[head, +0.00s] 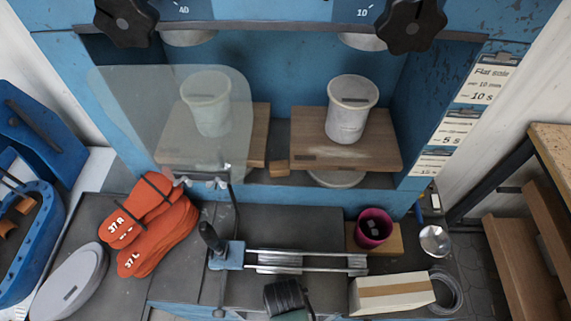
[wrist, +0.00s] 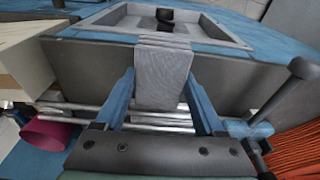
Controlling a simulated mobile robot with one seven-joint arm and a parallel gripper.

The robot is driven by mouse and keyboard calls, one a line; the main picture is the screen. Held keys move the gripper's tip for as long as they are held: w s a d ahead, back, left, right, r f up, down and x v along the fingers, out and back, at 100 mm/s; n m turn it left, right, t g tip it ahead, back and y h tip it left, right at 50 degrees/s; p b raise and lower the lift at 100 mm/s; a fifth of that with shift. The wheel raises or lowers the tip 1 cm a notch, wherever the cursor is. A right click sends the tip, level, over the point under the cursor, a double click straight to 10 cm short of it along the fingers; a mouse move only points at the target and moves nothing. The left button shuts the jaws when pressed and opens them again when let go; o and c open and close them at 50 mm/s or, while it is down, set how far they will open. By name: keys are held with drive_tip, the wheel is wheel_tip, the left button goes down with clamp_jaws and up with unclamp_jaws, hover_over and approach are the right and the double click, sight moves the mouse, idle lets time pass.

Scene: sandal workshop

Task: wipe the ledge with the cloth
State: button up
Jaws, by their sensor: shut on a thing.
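My gripper (wrist: 160,78) shows in the wrist view with two blue fingers, one on each side of a grey folded cloth (wrist: 164,72). It is shut on the cloth, whose stacked layers show at the far edge. In the head view a dark, ribbed part at the bottom middle (head: 285,297) looks like my gripper or the cloth; I cannot tell which. It is in front of the metal rails. A dark grey ledge (head: 300,217) runs along the front of the blue press. Whether the cloth touches any surface cannot be told.
Orange sandals (head: 160,225) lie left of a black-knobbed clamp (head: 211,238) with rails (head: 305,262). A magenta cup (head: 374,228), a white box (head: 392,293) and a metal bowl (head: 434,240) stand right. A clear shield (head: 150,115) hangs before the press's left side.

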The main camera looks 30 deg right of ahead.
wheel_tip(320, 180, up, 6)
drive_tip(key=p, duration=0.6)
drive_tip(key=shift+s, duration=0.1)
drive_tip(key=shift+p, duration=0.35)
wheel_tip(320, 180, up, 3)
drive_tip(key=p, duration=0.3)
drive_tip(key=shift+f, duration=0.15)
idle(0.4)
drive_tip(key=f+b, duration=0.5)
drive_tip(key=f, duration=0.2)
drive_tip(key=shift+w+f+b, duration=0.2)
drive_tip(key=shift+f+b, duration=0.1)
drive_tip(key=shift+b, duration=0.1)
drive_tip(key=shift+f+b, duration=0.7)
drive_tip(key=shift+f, duration=0.3)
idle(0.5)
drive_tip(key=shift+d, duration=0.1)
